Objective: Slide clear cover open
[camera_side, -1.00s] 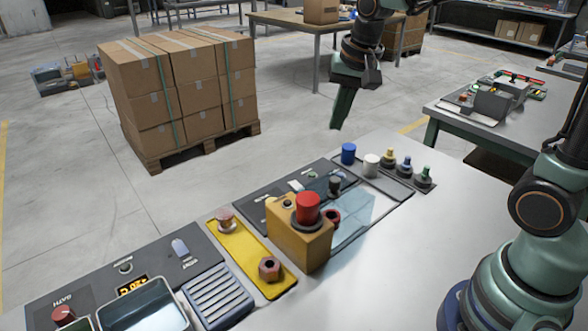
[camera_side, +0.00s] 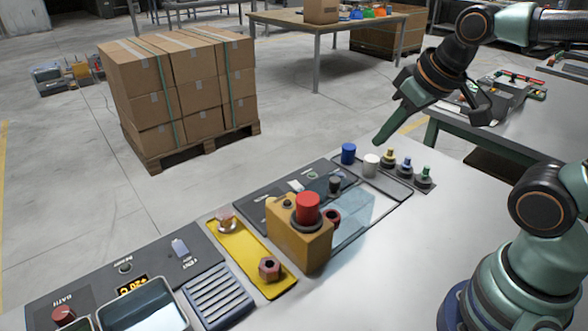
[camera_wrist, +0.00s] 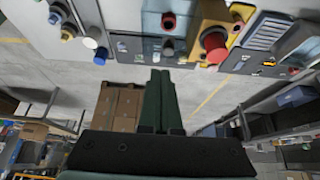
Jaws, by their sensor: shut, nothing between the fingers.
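The clear cover (camera_side: 360,210) is a pale blue see-through sheet lying over part of the dark control panel (camera_side: 262,207), partly hidden by the yellow box. A dark knob (camera_side: 335,185) stands at its back left edge; this knob also shows in the wrist view (camera_wrist: 168,47). My gripper (camera_side: 379,141) is shut and empty, up in the air above the back edge of the bench, tilted with its tips down and left. Its closed fingers (camera_wrist: 160,72) point at the panel in the wrist view. It appears clear of the cover.
The yellow box (camera_side: 298,240) with a red button (camera_side: 307,208) stands at the cover's front left. A blue knob (camera_side: 348,153), a white knob (camera_side: 371,165) and several dark-based knobs line the back right.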

